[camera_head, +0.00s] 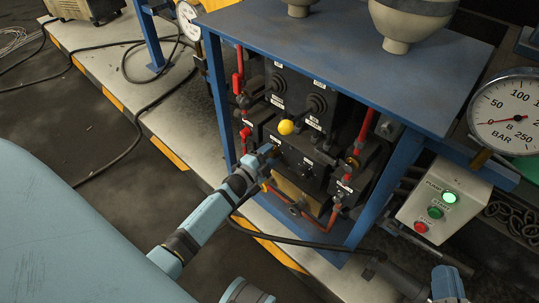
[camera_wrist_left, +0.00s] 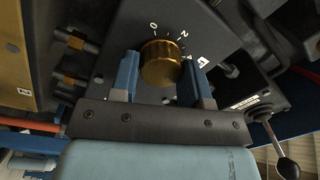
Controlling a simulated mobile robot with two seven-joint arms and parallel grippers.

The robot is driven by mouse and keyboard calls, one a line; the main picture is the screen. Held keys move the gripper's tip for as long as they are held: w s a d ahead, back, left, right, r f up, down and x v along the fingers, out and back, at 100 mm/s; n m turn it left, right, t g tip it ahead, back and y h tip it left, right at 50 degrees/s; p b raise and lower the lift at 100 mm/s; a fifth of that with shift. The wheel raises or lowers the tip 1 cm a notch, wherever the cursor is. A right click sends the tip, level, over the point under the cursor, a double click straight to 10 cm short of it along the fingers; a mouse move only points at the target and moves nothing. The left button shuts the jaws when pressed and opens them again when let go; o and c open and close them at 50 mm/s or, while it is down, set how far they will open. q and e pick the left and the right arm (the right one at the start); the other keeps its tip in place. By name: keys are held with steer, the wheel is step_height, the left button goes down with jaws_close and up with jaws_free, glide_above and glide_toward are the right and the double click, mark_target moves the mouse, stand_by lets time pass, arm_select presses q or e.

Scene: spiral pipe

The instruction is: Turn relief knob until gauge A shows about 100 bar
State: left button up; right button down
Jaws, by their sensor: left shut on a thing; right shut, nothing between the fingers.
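The relief knob is likely the brass, ribbed knob (camera_wrist_left: 160,64) on a dark panel with a printed scale, in the left wrist view. My left gripper (camera_wrist_left: 163,80) is shut on it, one blue finger on each side. In the head view my left gripper (camera_head: 270,150) reaches the front of the dark valve block, hiding the knob. A gauge at the upper left (camera_head: 188,18), probably gauge A, is partly cut off; its reading is not legible. My right gripper (camera_head: 448,284) is at the bottom right edge, shut and empty, away from the block.
A blue table frame (camera_head: 352,226) surrounds the block, with red pipes beside it. Gauge B (camera_head: 515,108) at right reads well below 50. A button box (camera_head: 440,208) has a lit green lamp. A black-knobbed lever (camera_wrist_left: 287,167) is right of my left gripper.

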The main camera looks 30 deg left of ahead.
arm_select(q)
steer(key=o, duration=0.9)
arm_select(e)
steer(key=shift+d, duration=0.1)
arm_select(q)
steer(key=shift+s, duration=0.3)
steer(key=s+p, duration=0.1)
steer(key=s, duration=0.3)
steer(key=s+a, duration=0.1)
steer(key=s, duration=0.3)
steer(key=s+p, duration=0.1)
steer(key=s, duration=0.4)
steer(key=shift+a+f+p, duration=0.35)
steer(key=shift+f, duration=0.05)
arm_select(e)
steer(key=f, duration=0.1)
steer(key=d+f+g+h, duration=0.1)
steer(key=f, duration=0.1)
steer(key=d+f+g+h, duration=0.1)
steer(key=f, duration=0.1)
steer(key=shift+s, duration=0.25)
steer(key=shift+a+r, duration=0.1)
